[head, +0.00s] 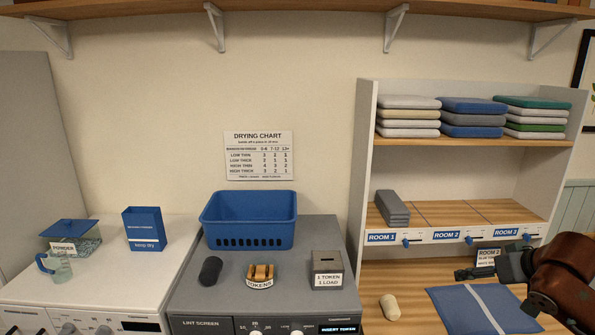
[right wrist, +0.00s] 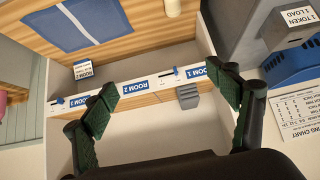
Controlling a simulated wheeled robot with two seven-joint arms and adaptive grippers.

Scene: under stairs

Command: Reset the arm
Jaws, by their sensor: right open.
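My right arm (head: 563,282) comes in at the right edge of the head view, its dark gripper (head: 474,272) reaching left over the wooden counter, below the room switches. In the right wrist view the gripper (right wrist: 168,95) has its two green-padded fingers spread wide, with nothing between them. The shelf unit shows upside down beyond the fingers. My left arm and gripper are not in view.
The shelf unit (head: 365,185) holds folded towels and a grey stack (head: 391,208). A blue mat (head: 470,308) and pale cylinder (head: 390,307) lie on the counter. Left stand a token box (head: 328,283), blue basket (head: 249,232), token holder (head: 261,282), blue box (head: 144,245) and powder tub (head: 72,245).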

